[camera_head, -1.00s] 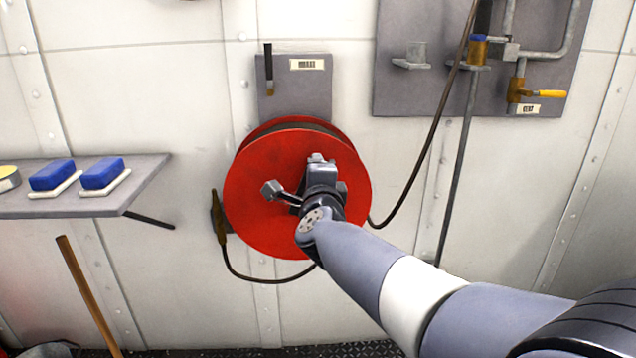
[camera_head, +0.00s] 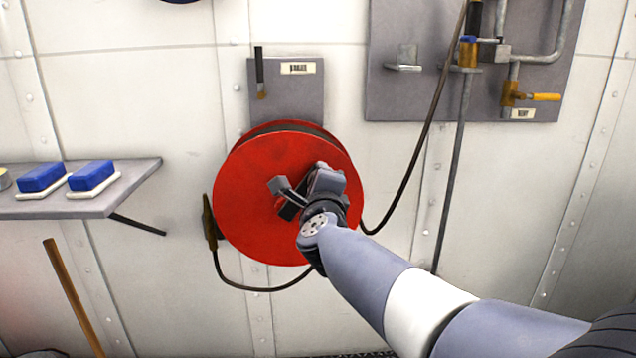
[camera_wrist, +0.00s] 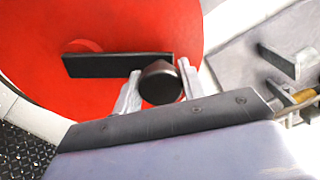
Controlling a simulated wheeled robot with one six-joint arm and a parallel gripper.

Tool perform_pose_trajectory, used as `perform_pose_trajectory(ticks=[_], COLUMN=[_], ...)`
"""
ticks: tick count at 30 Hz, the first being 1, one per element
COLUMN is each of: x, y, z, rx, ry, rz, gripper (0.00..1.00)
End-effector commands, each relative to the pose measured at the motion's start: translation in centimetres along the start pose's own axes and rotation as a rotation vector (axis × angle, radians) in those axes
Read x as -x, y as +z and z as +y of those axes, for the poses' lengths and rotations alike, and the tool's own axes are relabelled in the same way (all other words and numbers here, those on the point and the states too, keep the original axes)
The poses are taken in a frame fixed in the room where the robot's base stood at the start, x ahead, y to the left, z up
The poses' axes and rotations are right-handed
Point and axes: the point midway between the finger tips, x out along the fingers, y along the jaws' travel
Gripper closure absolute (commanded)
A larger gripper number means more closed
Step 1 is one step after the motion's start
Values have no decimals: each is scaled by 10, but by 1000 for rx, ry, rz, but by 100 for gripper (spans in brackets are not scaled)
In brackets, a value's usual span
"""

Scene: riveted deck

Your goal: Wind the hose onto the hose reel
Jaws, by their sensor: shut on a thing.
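The red hose reel (camera_head: 262,225) is mounted on the wall in the middle of the head view. It also fills the upper left of the wrist view (camera_wrist: 40,40). Its dark crank arm (camera_wrist: 100,65) runs from the hub to a round black handle knob (camera_wrist: 160,84). My gripper (camera_head: 300,195) is in front of the reel's face. In the wrist view its fingers (camera_wrist: 158,92) stand on both sides of the knob, shut on it. The dark hose (camera_head: 408,175) hangs from the pipe panel to the reel's right side. Another length (camera_head: 245,288) loops below to a nozzle (camera_head: 209,222) at the left.
A grey shelf (camera_head: 130,187) with blue blocks (camera_head: 92,175) on white bases sticks out at the left. A pipe panel (camera_head: 400,95) with a yellow-handled valve (camera_head: 530,97) is at upper right. A wooden pole (camera_head: 72,295) leans at lower left.

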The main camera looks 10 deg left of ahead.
Motion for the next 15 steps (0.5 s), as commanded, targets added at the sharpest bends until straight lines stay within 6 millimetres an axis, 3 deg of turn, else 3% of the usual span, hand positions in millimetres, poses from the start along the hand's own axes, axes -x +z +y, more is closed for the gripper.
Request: perform_pose_trajectory(ticks=[9, 15], x=[0, 0], y=[-1, 0], z=[1, 0], rx=[2, 2], ry=[1, 1], rz=[1, 0], gripper=[39, 39])
